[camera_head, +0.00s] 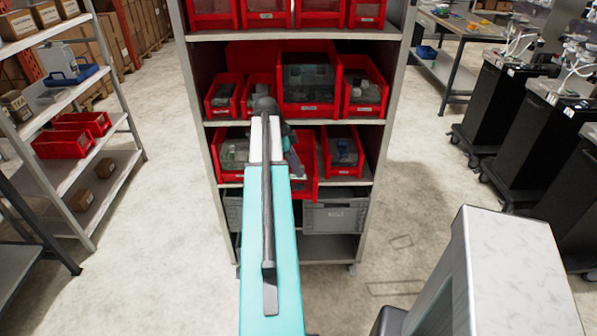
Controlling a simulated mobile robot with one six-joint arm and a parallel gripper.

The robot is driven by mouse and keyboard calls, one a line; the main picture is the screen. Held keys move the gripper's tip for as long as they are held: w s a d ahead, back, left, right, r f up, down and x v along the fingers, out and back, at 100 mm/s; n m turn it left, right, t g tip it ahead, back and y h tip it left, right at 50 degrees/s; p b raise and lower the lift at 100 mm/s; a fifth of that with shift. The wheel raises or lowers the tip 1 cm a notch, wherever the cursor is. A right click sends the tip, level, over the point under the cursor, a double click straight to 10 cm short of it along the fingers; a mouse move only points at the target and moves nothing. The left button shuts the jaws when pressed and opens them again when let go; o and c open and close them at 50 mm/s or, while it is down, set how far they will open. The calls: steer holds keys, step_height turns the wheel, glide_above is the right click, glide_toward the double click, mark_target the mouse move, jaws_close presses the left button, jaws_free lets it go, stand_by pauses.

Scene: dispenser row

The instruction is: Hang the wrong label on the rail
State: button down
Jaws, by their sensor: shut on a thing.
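My gripper (298,172) is at the lower row of red bins, at the far end of my arm. Its wrist is dark and partly hidden by my arm. The gripper is shut on a small pale label (298,184) at the front of a red bin (308,189). This bin stands further forward than the ones beside it. My arm hides much of it. The fingertips and the label are too small to see clearly, and I cannot read the label. I cannot make out the rail.
The grey shelf rack (197,110) also holds red bins above, such as a large one (308,107), and grey crates (335,218) below. A shelf unit (110,165) stands at left. Black carts (501,105) stand at right. The floor between is clear.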

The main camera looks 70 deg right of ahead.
steer(key=shift+d+f+p, duration=0.2)
steer(key=shift+d+p, duration=0.05)
steer(key=shift+d, duration=0.2)
steer(key=shift+d+f+p, duration=0.2)
steer(key=shift+d, duration=0.25)
steer(key=shift+f+p, duration=0.5)
steer(key=shift+f, duration=0.75)
steer(key=shift+f, duration=0.2)
steer(key=c, duration=1.7)
jaws_free()
steer(key=shift+c, duration=0.2)
steer(key=shift+r, duration=0.1)
